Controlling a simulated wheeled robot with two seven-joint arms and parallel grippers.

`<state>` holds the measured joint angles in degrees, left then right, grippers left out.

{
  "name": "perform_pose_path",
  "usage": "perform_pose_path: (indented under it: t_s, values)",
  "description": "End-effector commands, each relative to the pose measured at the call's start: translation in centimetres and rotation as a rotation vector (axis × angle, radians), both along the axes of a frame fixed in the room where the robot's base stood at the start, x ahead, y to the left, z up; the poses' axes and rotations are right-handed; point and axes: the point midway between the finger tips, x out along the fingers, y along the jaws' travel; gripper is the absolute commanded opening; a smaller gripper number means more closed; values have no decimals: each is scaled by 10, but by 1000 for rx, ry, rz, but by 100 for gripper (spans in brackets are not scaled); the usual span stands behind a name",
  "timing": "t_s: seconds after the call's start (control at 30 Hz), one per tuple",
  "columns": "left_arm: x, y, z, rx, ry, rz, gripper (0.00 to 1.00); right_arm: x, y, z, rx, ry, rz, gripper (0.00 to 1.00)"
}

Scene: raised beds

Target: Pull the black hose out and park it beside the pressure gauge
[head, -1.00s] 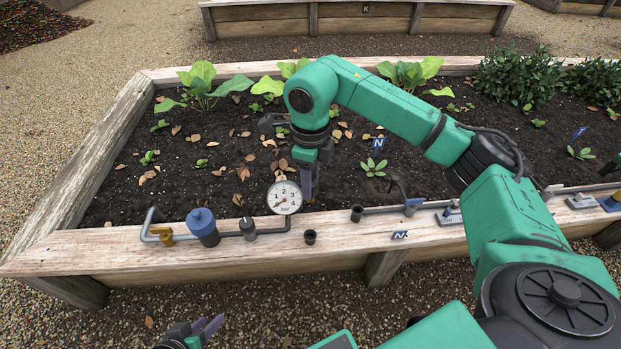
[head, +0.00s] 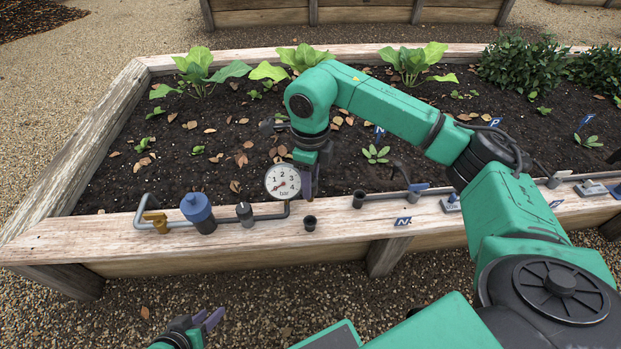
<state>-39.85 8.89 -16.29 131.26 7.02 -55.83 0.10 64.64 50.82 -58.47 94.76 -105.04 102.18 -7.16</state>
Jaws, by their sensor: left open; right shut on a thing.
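The round white pressure gauge (head: 283,182) stands on the grey pipe along the bed's front plank. My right gripper (head: 308,188) points down just right of the gauge, its purple fingers shut. What it grips is mostly hidden by the fingers; I take it to be the end of the black hose, dark against the soil. A black open socket (head: 310,222) sits on the plank just below these fingers, with a gap between. My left gripper (head: 208,320) is open and empty, low in front of the bed.
A second black socket (head: 358,199) ends the pipe to the right, near a blue-levered valve (head: 418,188) and a dark bent piece (head: 397,166). Left of the gauge are a blue-capped cylinder (head: 198,212) and a yellow valve (head: 156,221). Leafy plants fill the bed behind.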

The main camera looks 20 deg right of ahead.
Motion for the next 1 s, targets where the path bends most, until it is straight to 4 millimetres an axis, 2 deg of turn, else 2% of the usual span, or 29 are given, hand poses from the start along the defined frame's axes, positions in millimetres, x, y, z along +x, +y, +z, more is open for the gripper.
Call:
perform_pose_path:
  t_s: [1.0]
  values:
    - [0, 0, -44, 0, 0, 0, 41, 0, 0, -66, -1, 1, -1, 0]
